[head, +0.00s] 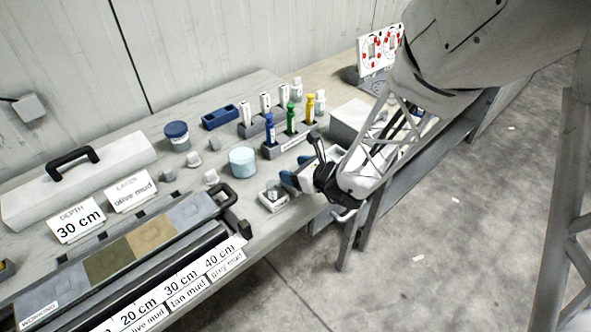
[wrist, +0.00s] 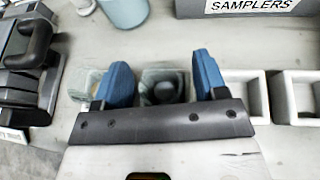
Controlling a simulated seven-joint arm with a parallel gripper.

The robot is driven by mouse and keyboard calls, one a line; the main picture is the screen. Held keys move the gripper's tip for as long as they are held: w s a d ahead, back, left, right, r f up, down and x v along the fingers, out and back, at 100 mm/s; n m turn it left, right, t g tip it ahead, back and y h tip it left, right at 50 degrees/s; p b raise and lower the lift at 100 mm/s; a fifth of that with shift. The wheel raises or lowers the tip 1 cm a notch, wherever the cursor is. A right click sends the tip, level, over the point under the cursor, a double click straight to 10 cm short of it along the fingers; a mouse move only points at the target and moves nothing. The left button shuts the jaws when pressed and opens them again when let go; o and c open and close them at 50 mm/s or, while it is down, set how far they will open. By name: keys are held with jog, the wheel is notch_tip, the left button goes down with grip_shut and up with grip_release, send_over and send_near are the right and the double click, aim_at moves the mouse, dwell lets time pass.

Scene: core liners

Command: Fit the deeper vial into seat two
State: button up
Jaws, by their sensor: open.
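My gripper (wrist: 160,88) is open, its two blue fingers apart near the bench's front edge; it also shows in the head view (head: 297,182). Between the fingers in the wrist view is a greenish, glassy, square-looking piece (wrist: 152,76) with a dark round part, perhaps a vial; no grip on it shows. A similar glassy piece (wrist: 92,80) lies just left of the left finger.
A samplers rack (head: 284,147) holds blue, green and yellow tools behind the gripper. A light-blue jar (head: 243,161) and small grey pieces stand to the left. The core liner (head: 130,250) lies front left.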

jog(key=v, duration=1.2)
dwell(0.3)
jog(key=shift+s+r, duration=0.1)
dwell(0.5)
jog(key=s+r+n+g+h, duration=0.2)
jog(key=s+r+n+g, duration=0.55)
jog(key=n, duration=0.65)
jog(key=s+d+r+n+t+h, duration=0.1)
jog(key=s+d+r+n+h, duration=0.3)
jog(key=s+d+n, duration=0.1)
jog(key=s+d+r+n+t+h, duration=0.1)
jog(key=s+d+r+n+h, duration=0.4)
jog(key=d, duration=0.3)
jog(key=shift+d+n, duration=0.2)
jog(key=shift+n, duration=0.4)
